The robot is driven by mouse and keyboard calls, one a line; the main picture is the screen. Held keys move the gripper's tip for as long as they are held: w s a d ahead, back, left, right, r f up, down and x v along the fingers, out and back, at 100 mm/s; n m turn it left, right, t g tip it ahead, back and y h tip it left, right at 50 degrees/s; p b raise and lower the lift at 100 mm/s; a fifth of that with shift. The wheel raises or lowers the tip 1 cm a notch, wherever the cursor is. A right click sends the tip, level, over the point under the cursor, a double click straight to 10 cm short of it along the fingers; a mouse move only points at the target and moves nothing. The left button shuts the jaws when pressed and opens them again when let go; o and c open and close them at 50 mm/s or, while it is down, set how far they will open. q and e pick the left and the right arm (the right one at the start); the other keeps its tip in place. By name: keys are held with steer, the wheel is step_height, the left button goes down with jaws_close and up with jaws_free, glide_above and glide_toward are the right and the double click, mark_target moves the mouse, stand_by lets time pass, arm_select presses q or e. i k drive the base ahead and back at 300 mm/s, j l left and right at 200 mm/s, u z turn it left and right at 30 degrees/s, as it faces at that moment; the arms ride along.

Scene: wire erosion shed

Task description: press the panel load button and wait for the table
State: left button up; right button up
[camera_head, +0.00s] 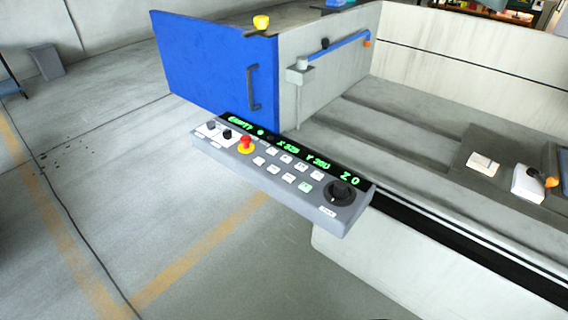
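The control panel (232,161) is a grey box at the middle of the view, in front of the machine's tank. Its black display strip (290,149) shows green text that seems to read "EMPTY", then X, Y and Z values. The button labels are too small to read, so I cannot tell which is the load button. The machine table (400,135) lies behind the panel. Neither gripper shows.
A blue door (210,70) with a dark handle stands open at the tank's left, behind the panel. Pale tank walls (450,60) rise at the back.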

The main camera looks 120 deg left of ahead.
mark_target(258, 160)
steer(key=u, duration=4)
